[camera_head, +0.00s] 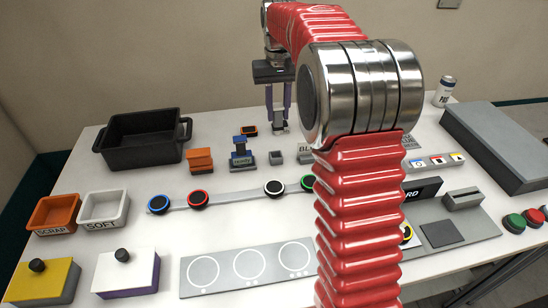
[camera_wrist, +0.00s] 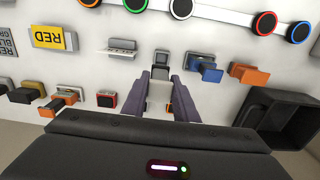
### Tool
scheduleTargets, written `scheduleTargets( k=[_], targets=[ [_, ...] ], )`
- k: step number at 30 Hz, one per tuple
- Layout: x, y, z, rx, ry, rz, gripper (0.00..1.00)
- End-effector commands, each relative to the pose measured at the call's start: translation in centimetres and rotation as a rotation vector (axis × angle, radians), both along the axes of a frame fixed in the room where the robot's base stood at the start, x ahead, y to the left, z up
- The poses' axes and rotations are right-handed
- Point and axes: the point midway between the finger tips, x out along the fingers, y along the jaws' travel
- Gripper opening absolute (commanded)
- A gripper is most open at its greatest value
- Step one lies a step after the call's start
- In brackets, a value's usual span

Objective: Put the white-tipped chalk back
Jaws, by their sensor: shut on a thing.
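My gripper (camera_head: 280,125) hangs over the back of the table, pointing down, behind a small grey block (camera_head: 276,157). In the wrist view its two dark purple fingers (camera_wrist: 161,95) stand a little apart, shut on a small pale piece (camera_head: 281,127). The piece is mostly hidden between the fingers, so I cannot make out its tip or confirm it is the white-tipped chalk. The grey block also shows in the wrist view (camera_wrist: 162,58), just beyond the fingertips. I cannot pick out a white-tipped chalk elsewhere.
A blue block (camera_head: 241,158) and an orange block (camera_head: 200,160) stand left of the grey block, with a black crate (camera_head: 145,140) farther left. A small orange-and-black item (camera_head: 249,130) lies near the fingers. A bar with coloured rings (camera_head: 236,195) crosses the table. My red arm hides the middle right.

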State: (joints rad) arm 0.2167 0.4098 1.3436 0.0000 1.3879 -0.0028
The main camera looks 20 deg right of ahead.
Motion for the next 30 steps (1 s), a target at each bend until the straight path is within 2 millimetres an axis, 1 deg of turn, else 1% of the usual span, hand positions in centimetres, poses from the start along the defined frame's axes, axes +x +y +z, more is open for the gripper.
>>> scheduleTargets(
  k=[5, 8, 11, 15, 19, 22, 30],
  targets=[
    [0.1, 0.5, -0.1, 0.0, 0.0, 0.01, 0.08],
    [0.2, 0.6, -0.8, 0.0, 0.001, 0.012, 0.08],
    [0.1, 0.7, -2.1, 0.001, 0.003, 0.013, 0.08],
    [0.1, 0.7, -4.5, 0.001, 0.003, 0.013, 0.08],
    [0.2, 0.7, -6.0, 0.0, 0.001, 0.013, 0.08],
    [0.2, 0.7, -6.3, 0.0, 0.001, 0.013, 0.08],
    [0.2, 0.8, -6.4, 0.0, 0.001, 0.014, 0.08]
  ],
)
